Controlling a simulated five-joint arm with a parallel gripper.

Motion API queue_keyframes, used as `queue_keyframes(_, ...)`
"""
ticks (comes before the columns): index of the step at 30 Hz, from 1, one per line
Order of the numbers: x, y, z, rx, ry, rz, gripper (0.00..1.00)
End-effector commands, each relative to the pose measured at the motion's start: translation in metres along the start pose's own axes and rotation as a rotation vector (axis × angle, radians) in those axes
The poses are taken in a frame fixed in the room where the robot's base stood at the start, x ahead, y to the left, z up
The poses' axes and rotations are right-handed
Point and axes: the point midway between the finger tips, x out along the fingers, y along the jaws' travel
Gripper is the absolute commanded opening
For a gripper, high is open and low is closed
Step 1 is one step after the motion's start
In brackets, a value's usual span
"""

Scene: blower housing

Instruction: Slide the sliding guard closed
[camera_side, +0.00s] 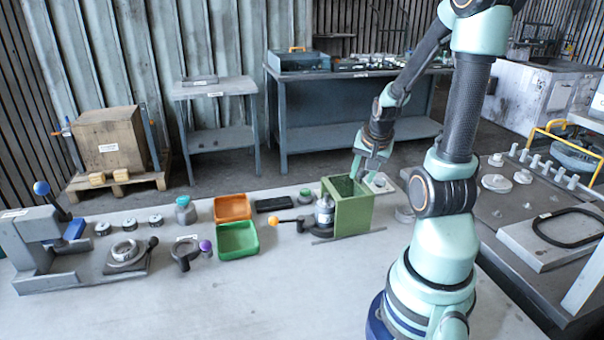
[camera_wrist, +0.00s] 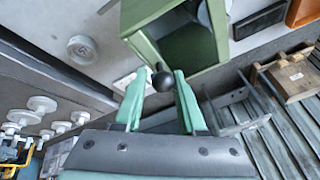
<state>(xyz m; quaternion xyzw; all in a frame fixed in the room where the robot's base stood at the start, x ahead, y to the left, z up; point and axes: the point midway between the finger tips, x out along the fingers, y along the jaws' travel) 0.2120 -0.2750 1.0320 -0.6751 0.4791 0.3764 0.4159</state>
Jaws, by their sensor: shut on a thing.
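The sliding guard (camera_side: 353,211) is a green open-topped box standing on a low rail (camera_side: 378,230) on the bench. Just left of it, close against it, is a grey round fixture (camera_side: 324,211) with an orange-knobbed lever (camera_side: 273,222); whether part of it sits inside the guard is hidden. My gripper (camera_side: 371,167) is at the guard's upper right side.
A press (camera_side: 48,240) stands far left. The front of the bench is clear.

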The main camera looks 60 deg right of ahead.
Motion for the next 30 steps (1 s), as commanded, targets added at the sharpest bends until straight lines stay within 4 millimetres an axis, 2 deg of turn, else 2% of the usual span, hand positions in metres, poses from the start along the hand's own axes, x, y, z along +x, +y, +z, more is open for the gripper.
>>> queue_keyframes(1, -0.001, -0.013, 0.007, -0.006, -0.005, -0.018, 0.00)
queue_keyframes(3, -0.002, -0.026, 0.016, -0.005, -0.017, -0.034, 0.00)
queue_keyframes(9, -0.003, -0.049, 0.033, 0.001, -0.042, -0.058, 0.00)
queue_keyframes(20, -0.003, -0.052, 0.038, 0.003, -0.052, -0.059, 0.00)
queue_keyframes(21, -0.003, -0.052, 0.039, 0.003, -0.053, -0.058, 0.58)
queue_keyframes(22, -0.003, -0.051, 0.039, 0.003, -0.054, -0.057, 0.61)
queue_keyframes(30, -0.003, -0.050, 0.040, 0.001, -0.058, -0.054, 0.61)
